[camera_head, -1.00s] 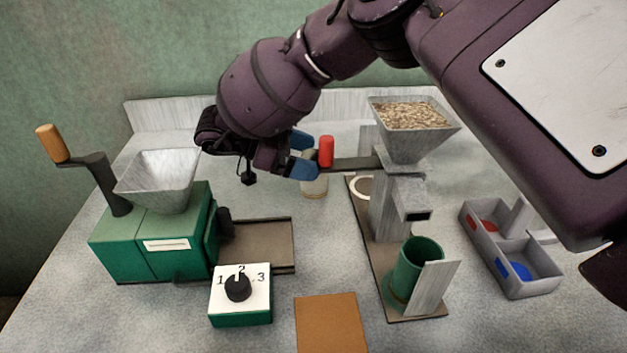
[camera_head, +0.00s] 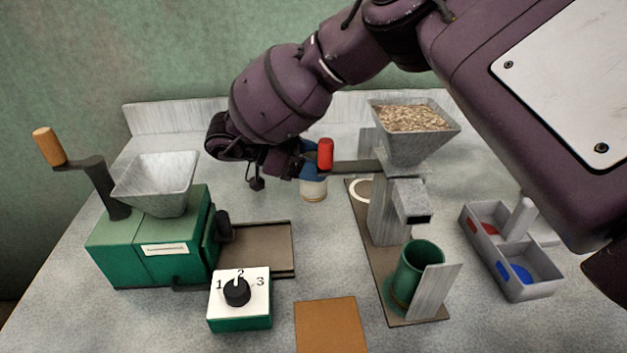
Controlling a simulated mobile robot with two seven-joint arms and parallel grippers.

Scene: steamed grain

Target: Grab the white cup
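A small whitish cup (camera_head: 314,190) stands upright on the counter behind the red-tipped lever of the grain dispenser. Its upper part is hidden by my gripper. My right arm comes in from the upper right, and its gripper (camera_head: 313,163), with blue fingertips, is at the upper part of the cup. The red knob partly covers the fingertips. I cannot tell whether the fingers touch the cup or have shut on it. My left gripper is not in view.
The dispenser with a grain-filled hopper (camera_head: 412,118) stands right of the cup, its lever with the red knob (camera_head: 325,154) close to my gripper. A green cup (camera_head: 420,267) stands below its spout. A green mill (camera_head: 150,245) is left, a grey divided tray (camera_head: 530,290) right.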

